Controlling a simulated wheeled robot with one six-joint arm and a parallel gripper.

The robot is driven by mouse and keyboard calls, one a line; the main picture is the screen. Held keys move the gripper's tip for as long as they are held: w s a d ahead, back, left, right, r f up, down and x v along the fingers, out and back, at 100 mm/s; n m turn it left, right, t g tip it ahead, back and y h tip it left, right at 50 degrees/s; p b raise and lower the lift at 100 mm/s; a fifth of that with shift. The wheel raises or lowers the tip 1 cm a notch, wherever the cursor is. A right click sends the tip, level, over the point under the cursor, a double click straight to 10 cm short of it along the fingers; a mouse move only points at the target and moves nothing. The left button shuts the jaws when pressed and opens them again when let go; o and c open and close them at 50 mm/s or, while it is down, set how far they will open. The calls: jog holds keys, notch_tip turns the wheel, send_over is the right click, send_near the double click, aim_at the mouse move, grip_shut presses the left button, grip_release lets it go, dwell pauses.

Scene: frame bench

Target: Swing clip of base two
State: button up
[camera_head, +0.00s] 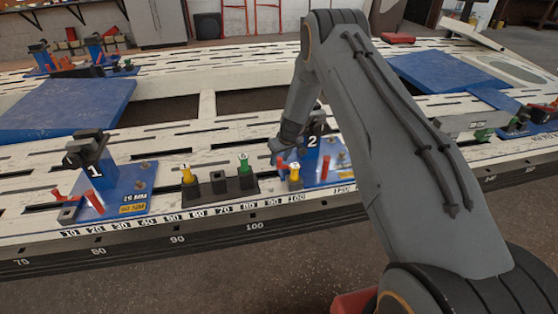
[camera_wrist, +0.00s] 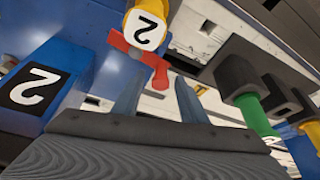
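Base two (camera_head: 322,170) is a blue base with a white 2 label, at the middle of the bench in the head view. Its blue block with the 2 (camera_wrist: 38,88) fills the left of the wrist view. The red clip (camera_wrist: 140,58) shows at the top middle of the wrist view, close to a yellow part labelled 2 (camera_wrist: 147,28). My gripper (camera_wrist: 158,90) has its two fingers apart with nothing between them. The clip's red end lies just beyond the fingertips; I cannot tell if they touch. In the head view my arm partly covers base two.
Base one (camera_head: 125,190), with red handles, stands at the left. A dark holder (camera_head: 220,187) with a yellow peg (camera_head: 187,174) and a green peg (camera_head: 244,164) stands between the bases. Dark holder blocks (camera_wrist: 240,75) and a green peg (camera_wrist: 256,115) are close right of the fingers.

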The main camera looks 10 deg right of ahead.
jog(key=shift+w+f, duration=0.15)
jog(key=shift+f, duration=0.2)
grip_shut()
